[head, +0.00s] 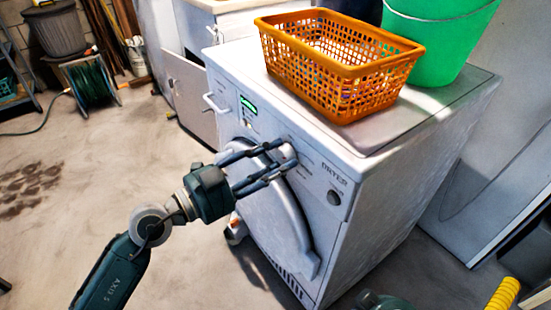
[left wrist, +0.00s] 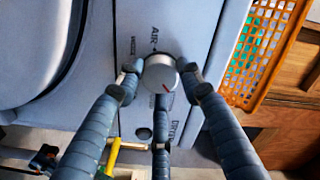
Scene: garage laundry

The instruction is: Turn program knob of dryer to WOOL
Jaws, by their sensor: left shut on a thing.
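The white dryer (head: 385,205) stands in the middle of the head view, its front facing lower left. My left gripper (head: 283,160) reaches its control panel, its fingers closed around the program knob. In the left wrist view the knob (left wrist: 158,72) is a pale round dial with a red mark on its lower right part. My left gripper's fingertips (left wrist: 158,80) press on its left and right sides, with a third finger below. The word AIR shows above the knob; a smaller label at its upper left is hard to read.
An orange basket (head: 340,88) and a green bucket (head: 440,45) stand on the dryer. A small display (head: 248,106) and a dark round button (head: 334,197) are on its front panel. A hose reel (head: 90,80) stands at the back left.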

